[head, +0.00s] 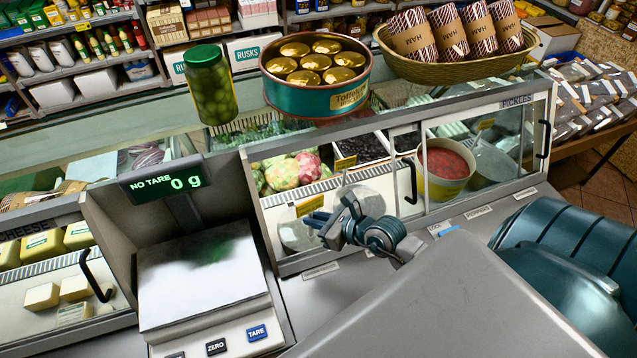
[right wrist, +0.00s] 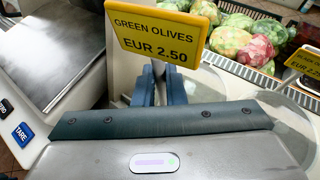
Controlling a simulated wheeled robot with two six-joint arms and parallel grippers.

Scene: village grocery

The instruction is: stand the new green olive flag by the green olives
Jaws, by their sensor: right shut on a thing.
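My right gripper (head: 318,222) is in front of the glass counter, between the scale and the sliding panes. Its blue fingers, seen in the right wrist view (right wrist: 160,90), are shut on the yellow flag (right wrist: 155,33), which reads GREEN OLIVES EUR 2.50 and stands slightly tilted. In the head view the flag (head: 309,205) shows small above the fingertips. A jar with a green lid (head: 210,88), full of green things that look like olives, stands on top of the counter. I cannot make out loose green olives in the case. My left gripper is not in view.
The scale (head: 200,275) reads 0 g at the left. Another yellow flag (head: 345,163) is inside the case by the colourful vegetables (head: 293,174). A bowl of red food (head: 445,172) sits behind the right pane. A round tin (head: 317,95) and a basket (head: 450,65) stand on top.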

